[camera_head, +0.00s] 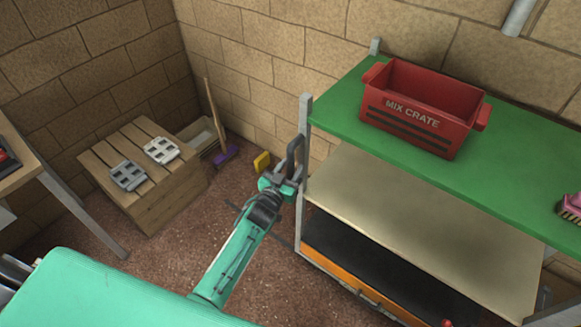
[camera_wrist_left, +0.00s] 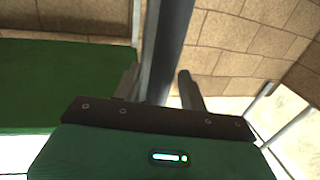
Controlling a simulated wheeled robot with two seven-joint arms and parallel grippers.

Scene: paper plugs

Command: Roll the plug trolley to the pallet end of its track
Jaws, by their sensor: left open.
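I cannot make out the plug trolley or its track in either view. A wooden pallet-topped box (camera_head: 150,203) stands at the left in the head view, with two grey slotted pieces (camera_head: 128,176) (camera_head: 161,150) on its slats. My left gripper (camera_head: 292,160) is open and empty, beside the rack's grey corner post (camera_head: 304,125). In the left wrist view the post (camera_wrist_left: 168,45) shows between the two fingers of the left gripper (camera_wrist_left: 158,80); I cannot tell how close it is. My right gripper is not in view.
A rack with a green top shelf (camera_head: 335,112) fills the right, carrying a red mix crate (camera_head: 415,137) and a pink brush (camera_head: 570,208). Open floor (camera_head: 175,255) lies left of my arm.

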